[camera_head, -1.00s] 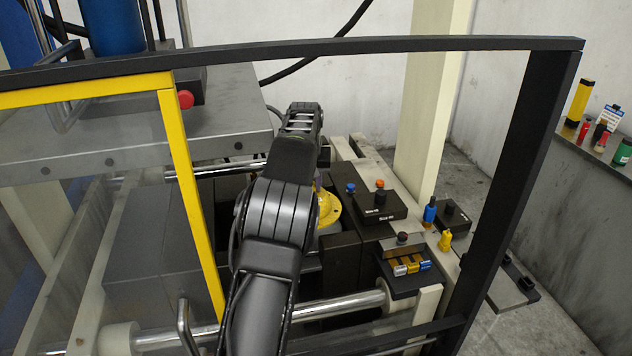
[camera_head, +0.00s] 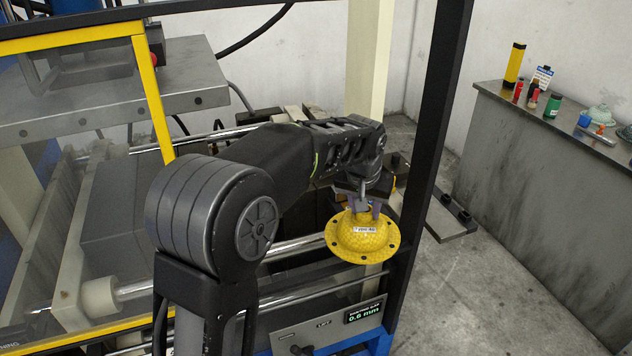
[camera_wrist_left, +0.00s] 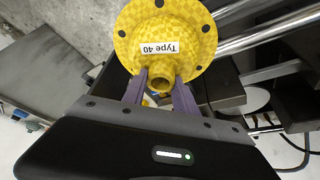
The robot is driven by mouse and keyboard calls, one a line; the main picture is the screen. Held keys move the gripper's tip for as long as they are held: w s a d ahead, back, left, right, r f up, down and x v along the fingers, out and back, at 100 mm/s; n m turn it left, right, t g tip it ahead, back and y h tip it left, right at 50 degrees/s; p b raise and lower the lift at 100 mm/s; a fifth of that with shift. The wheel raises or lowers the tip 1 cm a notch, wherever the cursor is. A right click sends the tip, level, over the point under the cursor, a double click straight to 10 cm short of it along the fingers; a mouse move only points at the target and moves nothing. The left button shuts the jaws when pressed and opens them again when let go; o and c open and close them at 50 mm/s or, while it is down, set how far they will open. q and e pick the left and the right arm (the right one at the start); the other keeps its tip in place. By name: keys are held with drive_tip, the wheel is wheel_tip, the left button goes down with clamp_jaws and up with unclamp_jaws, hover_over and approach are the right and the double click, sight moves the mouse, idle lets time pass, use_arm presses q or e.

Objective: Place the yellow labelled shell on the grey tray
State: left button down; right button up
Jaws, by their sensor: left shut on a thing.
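The yellow shell (camera_head: 362,240) is a dome with a wide flange with dark holes and a white label. It hangs in the air, flange down, beside the dark door post of the press. In the left wrist view the shell (camera_wrist_left: 192,30) fills the top, and its label reads "Type 40", upside down. My left gripper (camera_head: 362,203) is shut on the shell's top neck; its purple fingers (camera_wrist_left: 161,82) flank the neck in the wrist view. I cannot make out a grey tray for certain. My right gripper is not in view.
A grey bench (camera_head: 520,105) at the right carries a yellow-black cylinder (camera_head: 515,65), a green can (camera_head: 553,105) and other small items. The dark door post (camera_head: 432,150) stands close to the shell. Chrome bars (camera_head: 310,243) lie left of it. Open floor (camera_head: 500,275) separates press and bench.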

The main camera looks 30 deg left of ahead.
use_arm(q)
drive_tip(key=s+d+m+h, duration=0.1)
drive_tip(key=s+d+m, duration=0.1)
drive_tip(key=s+d, duration=0.3)
drive_tip(key=s+d+f+m+h, duration=0.1)
drive_tip(key=s+d+m, duration=0.2)
drive_tip(key=d, duration=0.9)
drive_tip(key=s, duration=0.3)
drive_tip(key=shift+d+f+b, duration=0.25)
drive_tip(key=shift+d+b, duration=0.1)
drive_tip(key=shift+w+d, duration=0.1)
